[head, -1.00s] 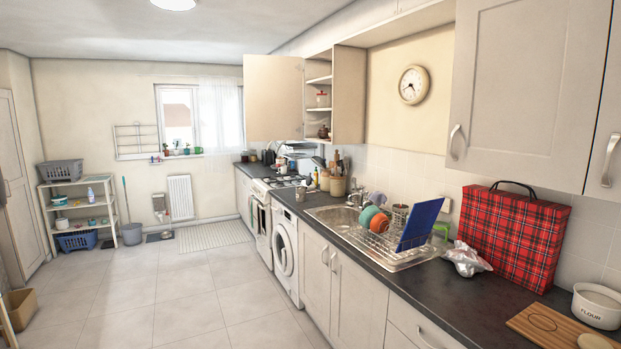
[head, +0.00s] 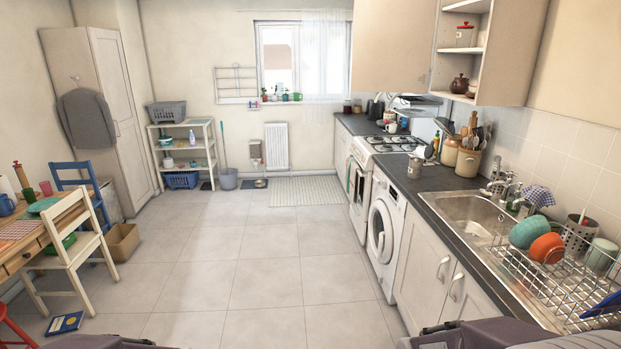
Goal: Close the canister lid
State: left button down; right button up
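A small steel canister (head: 414,167) stands on the dark counter between the hob and the sink; whether its lid is open is too small to tell. A pale jar with a red lid (head: 464,35) stands on the upper shelf of the open wall cupboard, and a brown lidded pot (head: 459,84) stands on the shelf below it. I cannot tell which of these is the task's canister. Neither of my grippers is in view; only grey parts of my body show at the bottom edge.
The washer (head: 383,238) sits under the counter (head: 455,205), beside the cooker. The sink (head: 470,212) and dish rack (head: 560,290) are at the right. A wooden table (head: 30,236) and chairs stand at the left. The tiled floor (head: 240,260) between is clear.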

aim_at(429, 150)
jog(key=i, duration=0.7)
jog(key=i+j+z, duration=0.1)
jog(key=i, duration=0.65)
jog(key=i+j, duration=0.1)
jog(key=i, duration=0.6)
jog(key=i+z, duration=0.3)
jog(key=z, duration=0.15)
jog(key=i+z, duration=0.3)
jog(key=z, duration=0.15)
jog(key=i+j+z, duration=0.2)
jog(key=z, duration=0.25)
jog(key=i+j+z, duration=0.3)
jog(key=z, duration=0.15)
jog(key=i+j+z, duration=0.25)
jog(key=j+z, duration=0.2)
jog(key=l, duration=0.1)
